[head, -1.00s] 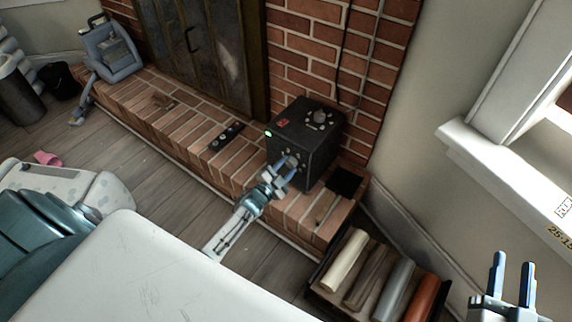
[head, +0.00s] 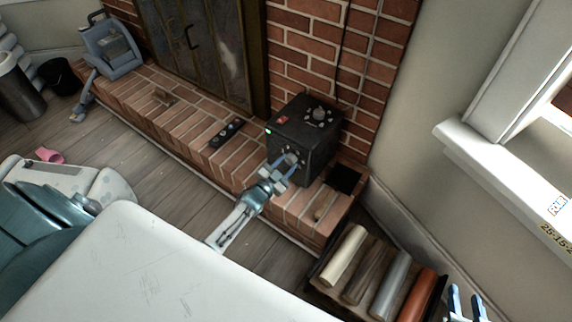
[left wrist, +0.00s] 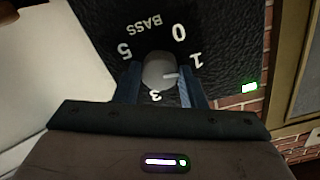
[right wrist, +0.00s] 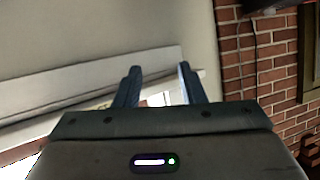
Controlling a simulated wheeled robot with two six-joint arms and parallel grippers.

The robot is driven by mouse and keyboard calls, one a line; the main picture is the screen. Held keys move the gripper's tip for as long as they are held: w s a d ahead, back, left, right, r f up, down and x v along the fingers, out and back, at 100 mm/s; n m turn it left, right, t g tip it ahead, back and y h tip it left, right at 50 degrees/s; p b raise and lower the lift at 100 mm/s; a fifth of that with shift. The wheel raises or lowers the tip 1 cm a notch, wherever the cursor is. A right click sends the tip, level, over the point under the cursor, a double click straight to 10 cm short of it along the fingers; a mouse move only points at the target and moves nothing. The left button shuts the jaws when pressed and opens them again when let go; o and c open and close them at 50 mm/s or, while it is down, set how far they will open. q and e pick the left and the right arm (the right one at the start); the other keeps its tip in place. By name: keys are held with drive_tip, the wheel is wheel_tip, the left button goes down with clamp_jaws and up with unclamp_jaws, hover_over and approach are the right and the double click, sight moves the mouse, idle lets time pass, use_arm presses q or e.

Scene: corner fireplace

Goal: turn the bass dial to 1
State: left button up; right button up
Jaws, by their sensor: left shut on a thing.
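The black speaker box (head: 318,128) stands on the brick hearth. Its bass dial (left wrist: 157,70) is a grey round knob, with the word BASS and the numbers 0, 1, 3 and 5 visible around it. The dial's pale pointer (left wrist: 172,75) points right, a little below the 1. My left gripper (head: 282,167) reaches the front of the box; its fingers are shut on the dial, one on each side, and it also shows in the left wrist view (left wrist: 158,88). Some marks are hidden behind the fingers. My right gripper (head: 466,303) is open and empty, far from the box.
A remote-like black strip (head: 227,133) and a flat black square (head: 344,179) lie on the hearth (head: 185,120). A rack of coloured rolls (head: 350,283) stands on the floor in front. A window sill (head: 500,170) is at right.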

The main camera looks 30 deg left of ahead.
use_arm(q)
drive_tip(key=o, duration=1)
drive_tip(key=shift+s, duration=0.15)
drive_tip(key=shift+s, duration=0.35)
drive_tip(key=s+a+p, duration=0.1)
drive_tip(key=s, duration=0.8)
drive_tip(key=shift+s+a, duration=0.25)
drive_tip(key=shift+s, duration=0.15)
use_arm(e)
drive_tip(key=s+f+g, duration=0.4)
drive_tip(key=shift+s+a+f, duration=0.25)
drive_tip(key=shift+s+a, duration=0.05)
drive_tip(key=shift+s, duration=0.1)
